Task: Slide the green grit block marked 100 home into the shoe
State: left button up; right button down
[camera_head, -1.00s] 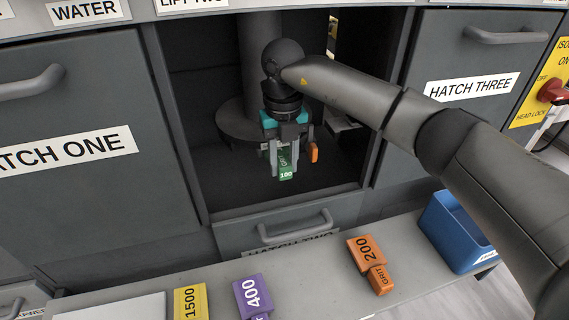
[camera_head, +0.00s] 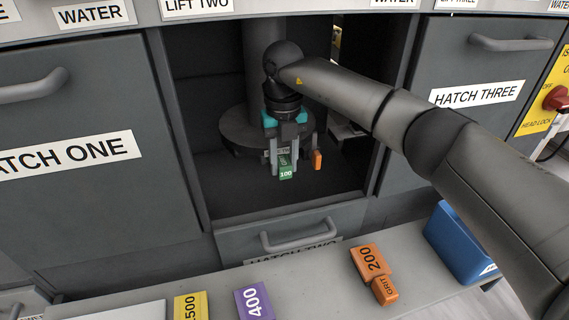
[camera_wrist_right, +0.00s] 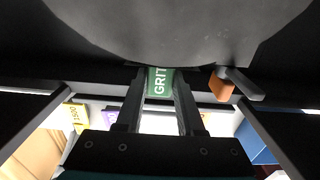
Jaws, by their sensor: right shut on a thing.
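The green block marked 100 (camera_head: 286,172) is inside the open bay above the hatch two label. My right gripper (camera_head: 279,163) is shut on it, with one finger on each side. In the right wrist view the block (camera_wrist_right: 159,82) shows the word GRIT between my fingers (camera_wrist_right: 160,95), close to the underside of a large grey disc (camera_wrist_right: 160,32). I cannot tell whether the block touches the disc. An orange block (camera_head: 317,160) sits to the right of my gripper, beside a dark bar (camera_wrist_right: 244,84). The shoe for the green block is not clearly visible. My left gripper is out of view.
The bay's side walls and front edge (camera_head: 290,210) surround my right arm. A blue bin (camera_head: 455,243) stands at the right.

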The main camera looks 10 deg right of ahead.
jog(key=shift+w, duration=0.1)
jog(key=c, duration=0.8)
grip_release()
jog(key=o, duration=0.4)
jog(key=shift+c, duration=0.2)
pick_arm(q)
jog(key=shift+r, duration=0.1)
pick_arm(e)
jog(key=shift+r, duration=0.1)
